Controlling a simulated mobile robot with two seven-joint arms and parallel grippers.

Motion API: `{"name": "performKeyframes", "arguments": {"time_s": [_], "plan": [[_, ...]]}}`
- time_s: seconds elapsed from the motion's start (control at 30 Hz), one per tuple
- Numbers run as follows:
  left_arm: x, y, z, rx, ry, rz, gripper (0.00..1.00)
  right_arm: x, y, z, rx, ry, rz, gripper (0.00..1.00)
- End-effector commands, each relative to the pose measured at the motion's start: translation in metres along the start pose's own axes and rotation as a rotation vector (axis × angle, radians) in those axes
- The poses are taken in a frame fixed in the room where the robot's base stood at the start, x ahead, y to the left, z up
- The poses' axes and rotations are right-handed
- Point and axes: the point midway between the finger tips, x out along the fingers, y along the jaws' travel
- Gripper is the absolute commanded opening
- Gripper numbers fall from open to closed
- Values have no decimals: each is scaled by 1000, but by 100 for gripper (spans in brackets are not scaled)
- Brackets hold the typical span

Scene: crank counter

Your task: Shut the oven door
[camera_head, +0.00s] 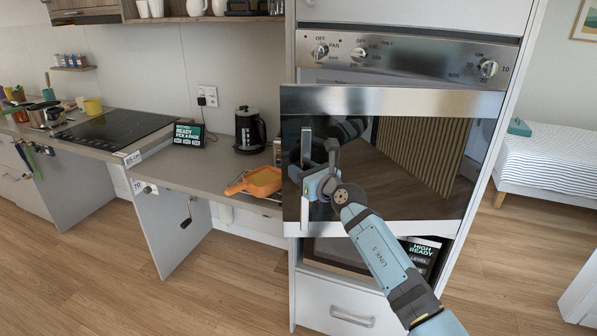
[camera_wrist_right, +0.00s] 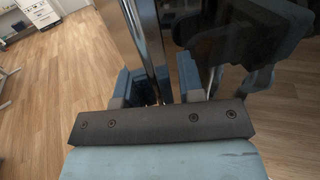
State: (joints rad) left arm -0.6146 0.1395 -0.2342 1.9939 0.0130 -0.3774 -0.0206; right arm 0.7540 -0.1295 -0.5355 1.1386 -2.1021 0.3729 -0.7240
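The oven door (camera_head: 420,165) has dark mirrored glass and a metal top strip. It stands ajar, its left edge swung out past the tall cabinet's side. Its upright metal handle (camera_head: 306,148) is near the left edge. My right gripper (camera_head: 316,184) is at the handle's lower part, its arm coming up from below right. In the right wrist view the fingers (camera_wrist_right: 160,85) sit close on both sides of the metal handle bar (camera_wrist_right: 150,40), which runs between them. The glass beside it mirrors the gripper. My left gripper is not in view.
The oven control panel (camera_head: 410,60) with knobs is above the door. A drawer (camera_head: 345,305) is below. On the counter at left are an orange pan (camera_head: 256,182), a black kettle (camera_head: 247,130) and a small display (camera_head: 188,134). Wooden floor (camera_head: 520,265) is clear at right.

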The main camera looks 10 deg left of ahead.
Motion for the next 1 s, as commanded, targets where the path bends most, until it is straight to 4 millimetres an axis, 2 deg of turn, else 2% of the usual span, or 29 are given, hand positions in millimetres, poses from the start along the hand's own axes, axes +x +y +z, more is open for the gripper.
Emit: {"name": "performKeyframes", "arguments": {"time_s": [0.03,0.07,0.67,0.83,1.0], "plan": [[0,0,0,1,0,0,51,-4,-10,-1,-3,1,-15,44],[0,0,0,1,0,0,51,-4,-10,-1,-3,2,-15,51],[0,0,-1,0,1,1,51,-4,-4,-2,3,2,-4,51],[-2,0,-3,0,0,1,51,-17,-4,-1,3,2,-3,51],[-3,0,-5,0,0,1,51,-39,-4,-2,3,2,-5,51]]}}
